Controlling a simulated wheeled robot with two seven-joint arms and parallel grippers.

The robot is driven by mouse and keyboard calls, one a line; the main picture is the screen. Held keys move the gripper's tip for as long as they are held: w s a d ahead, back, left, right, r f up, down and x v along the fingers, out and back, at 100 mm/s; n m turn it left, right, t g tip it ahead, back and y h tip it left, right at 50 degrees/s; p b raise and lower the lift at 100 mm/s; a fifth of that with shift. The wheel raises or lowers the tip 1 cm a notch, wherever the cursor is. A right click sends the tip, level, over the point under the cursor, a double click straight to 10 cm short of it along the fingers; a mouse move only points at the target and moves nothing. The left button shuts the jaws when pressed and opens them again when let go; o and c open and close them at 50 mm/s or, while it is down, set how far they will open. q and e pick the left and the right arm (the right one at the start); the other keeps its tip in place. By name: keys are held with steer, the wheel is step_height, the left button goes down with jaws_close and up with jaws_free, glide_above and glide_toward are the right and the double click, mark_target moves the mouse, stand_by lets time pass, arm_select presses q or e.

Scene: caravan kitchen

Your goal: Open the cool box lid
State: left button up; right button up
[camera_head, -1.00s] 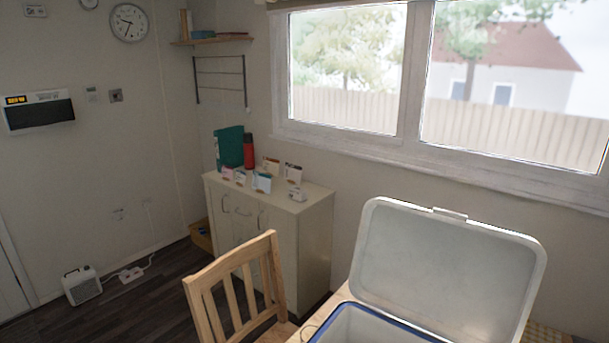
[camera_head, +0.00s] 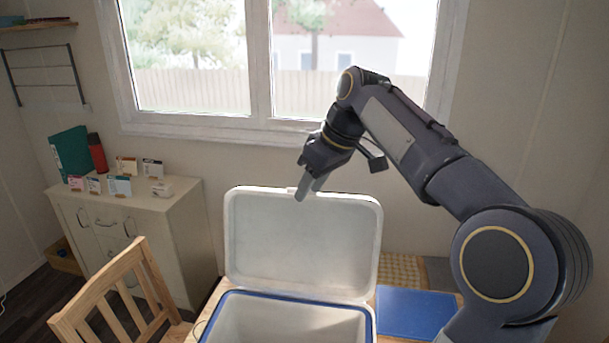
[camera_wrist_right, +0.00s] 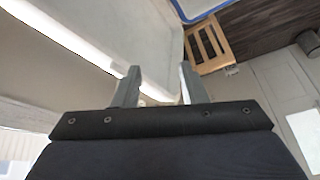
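The cool box (camera_head: 285,318) stands on the table with a blue rim around its open top. Its pale lid (camera_head: 300,245) stands raised, roughly upright at the back of the box. My right gripper (camera_head: 303,190) is at the lid's top edge, close to the small latch there. Whether a finger touches the lid I cannot tell. My left gripper is not in view.
A wooden chair (camera_head: 120,300) stands at the left of the table. A cabinet (camera_head: 130,235) with small boxes, a green folder and a red bottle is behind it. A blue board (camera_head: 412,312) lies right of the cool box. The window (camera_head: 270,60) is behind the lid.

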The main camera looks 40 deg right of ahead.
steer(key=w+d+r+n+p, duration=0.1)
steer(key=w+d+r, duration=0.2)
steer(key=w+d, duration=0.1)
steer(key=shift+h, duration=0.3)
steer(key=shift+x, duration=3.6)
steer(key=shift+s+d, duration=0.15)
steer(key=shift+d, duration=0.05)
jaws_close()
steer(key=shift+b, duration=0.4)
